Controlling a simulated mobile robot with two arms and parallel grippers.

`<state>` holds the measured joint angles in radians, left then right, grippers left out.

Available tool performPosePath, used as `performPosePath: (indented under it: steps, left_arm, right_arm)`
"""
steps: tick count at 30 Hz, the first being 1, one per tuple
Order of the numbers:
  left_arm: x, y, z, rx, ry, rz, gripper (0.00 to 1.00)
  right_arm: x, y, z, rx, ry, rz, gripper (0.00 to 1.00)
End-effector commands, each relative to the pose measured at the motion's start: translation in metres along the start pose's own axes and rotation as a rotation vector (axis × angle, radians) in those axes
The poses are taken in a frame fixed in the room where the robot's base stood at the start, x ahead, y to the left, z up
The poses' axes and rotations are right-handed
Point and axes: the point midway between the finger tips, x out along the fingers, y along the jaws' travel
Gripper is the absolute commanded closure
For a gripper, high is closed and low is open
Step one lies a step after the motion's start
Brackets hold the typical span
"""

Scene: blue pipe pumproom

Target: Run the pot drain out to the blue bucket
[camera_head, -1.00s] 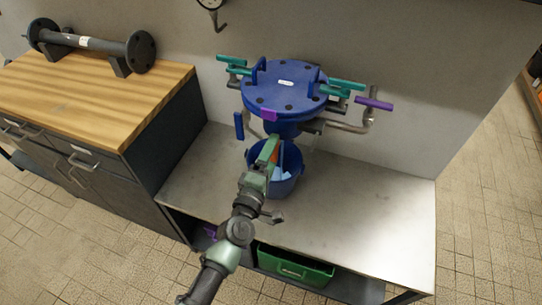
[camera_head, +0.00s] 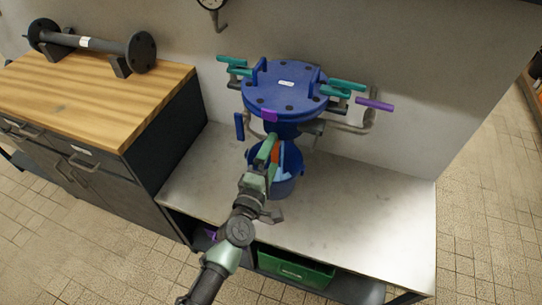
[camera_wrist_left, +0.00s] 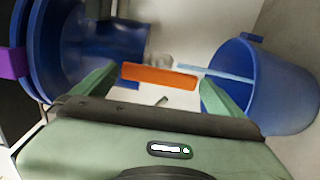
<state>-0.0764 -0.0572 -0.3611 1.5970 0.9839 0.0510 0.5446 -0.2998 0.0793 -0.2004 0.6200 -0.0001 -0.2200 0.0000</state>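The blue pot (camera_head: 285,92) with its bolted round lid stands at the back of the grey bench. The blue bucket (camera_head: 286,186) stands on the bench below and in front of it, partly hidden by my left arm. The bucket also shows at the right of the left wrist view (camera_wrist_left: 275,90). My left gripper (camera_head: 271,150) is over the bucket, just in front of the pot. In the left wrist view its green fingers are spread, with an orange bar (camera_wrist_left: 160,76) spanning the gap between or just beyond them. I cannot tell whether they touch it. My right gripper is not in view.
Teal handles (camera_head: 346,84) and a purple handle (camera_head: 374,104) stick out around the pot. A green crate (camera_head: 295,269) is on the shelf below. A wood-topped cabinet (camera_head: 90,85) with a flanged pipe stands left. The bench's right side (camera_head: 370,200) is clear.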

Motion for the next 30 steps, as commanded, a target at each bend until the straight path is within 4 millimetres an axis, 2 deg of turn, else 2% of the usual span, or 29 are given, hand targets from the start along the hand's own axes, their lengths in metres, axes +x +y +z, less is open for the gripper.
performPosePath:
  steps: [5, 15, 20, 30]
  left_arm:
    - [-0.015, -0.002, 0.0, 0.001, 0.0, -0.002, 0.0]
    - [-0.069, -0.002, 0.0, 0.0, 0.0, -0.002, 0.0]
    - [-0.078, -0.001, 0.0, -0.002, 0.0, -0.001, 0.0]
    - [-0.078, 0.0, 0.0, -0.001, 0.0, 0.0, 0.0]
  right_arm:
    - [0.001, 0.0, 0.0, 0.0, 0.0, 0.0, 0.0]
    - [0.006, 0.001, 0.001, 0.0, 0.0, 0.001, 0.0]
    - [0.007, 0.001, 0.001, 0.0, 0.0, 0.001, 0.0]
    - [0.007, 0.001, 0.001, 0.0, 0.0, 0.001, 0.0]
